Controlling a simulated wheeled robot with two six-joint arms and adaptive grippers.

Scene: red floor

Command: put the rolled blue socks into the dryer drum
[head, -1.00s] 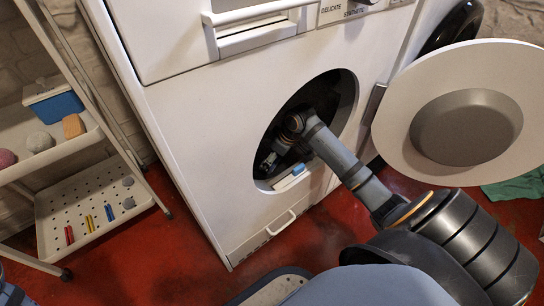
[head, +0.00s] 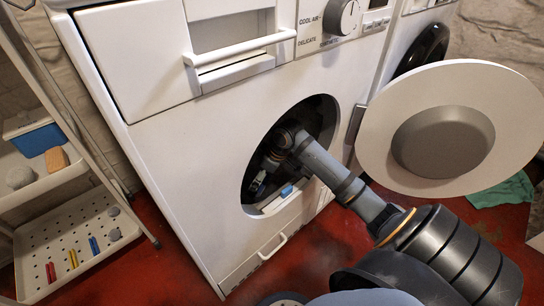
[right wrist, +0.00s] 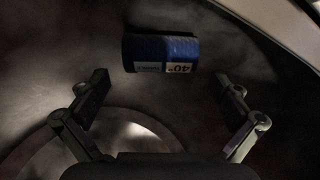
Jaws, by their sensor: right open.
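The rolled blue socks (right wrist: 150,50) lie as a dark blue roll with a white "40°" label in the right wrist view, against the drum's grey inner surface. My right arm reaches through the round opening of the dryer drum (head: 322,118). My right gripper (right wrist: 160,82) is open inside the drum, its fingers spread wide. The socks are just beyond the fingertips, between their lines, with no finger touching them. In the head view the right gripper (head: 258,182) is dark and partly hidden by the rim. My left gripper is not in view.
The round dryer door (head: 510,120) stands open at right. A small light-blue piece (head: 287,190) sits at the opening's lower rim. A white trolley (head: 75,235) with a blue box (head: 38,138) stands at left. A green cloth (head: 500,190) lies on the red floor.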

